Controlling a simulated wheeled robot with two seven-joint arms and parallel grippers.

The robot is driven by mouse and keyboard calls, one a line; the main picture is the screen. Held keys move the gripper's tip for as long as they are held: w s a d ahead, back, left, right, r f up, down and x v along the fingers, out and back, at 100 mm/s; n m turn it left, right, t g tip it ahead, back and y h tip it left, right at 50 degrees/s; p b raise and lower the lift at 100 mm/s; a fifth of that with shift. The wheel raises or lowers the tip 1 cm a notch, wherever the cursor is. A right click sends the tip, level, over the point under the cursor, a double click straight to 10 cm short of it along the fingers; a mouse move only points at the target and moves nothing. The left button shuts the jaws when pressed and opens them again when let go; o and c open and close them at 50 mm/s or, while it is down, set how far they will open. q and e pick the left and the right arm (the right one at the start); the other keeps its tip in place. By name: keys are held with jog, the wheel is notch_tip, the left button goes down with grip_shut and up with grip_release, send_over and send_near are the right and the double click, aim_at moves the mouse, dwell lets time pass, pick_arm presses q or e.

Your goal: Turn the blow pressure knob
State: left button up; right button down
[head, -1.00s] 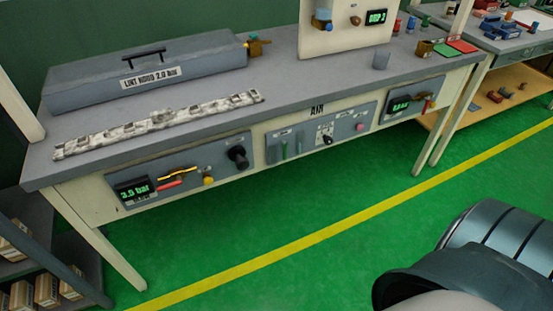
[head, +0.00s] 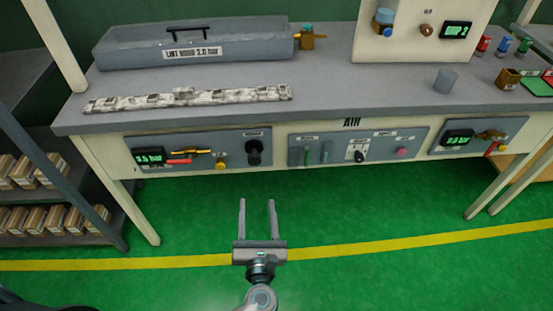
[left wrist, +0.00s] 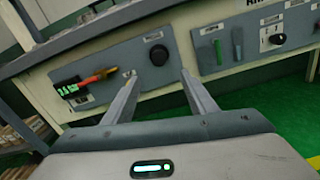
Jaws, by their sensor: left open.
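A black round knob (head: 253,152) sits at the right end of the left grey panel (head: 232,137) on the bench front, under a small label too small to read. The same knob (left wrist: 158,55) shows in the left wrist view, beyond and between my fingers. A smaller black knob (head: 359,156) is on the middle panel; I cannot read which label says blow pressure. My left gripper (head: 256,203) is open and empty, below and in front of the left panel, apart from it. It also shows in the left wrist view (left wrist: 157,78). My right gripper is not in view.
A grey lint hood (head: 195,50) and a speckled strip (head: 188,98) lie on the bench. Boxes (head: 50,220) fill a shelf at left.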

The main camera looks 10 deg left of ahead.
aim_at(254, 163)
pick_arm(q)
jog(key=p+x, duration=0.2)
jog(key=x, duration=1.5)
jog(key=shift+w+a+f, duration=0.2)
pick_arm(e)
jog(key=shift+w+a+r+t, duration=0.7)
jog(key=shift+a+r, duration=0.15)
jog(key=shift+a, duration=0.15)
pick_arm(q)
jog(key=shift+c, duration=0.7)
jog(key=c, duration=0.9)
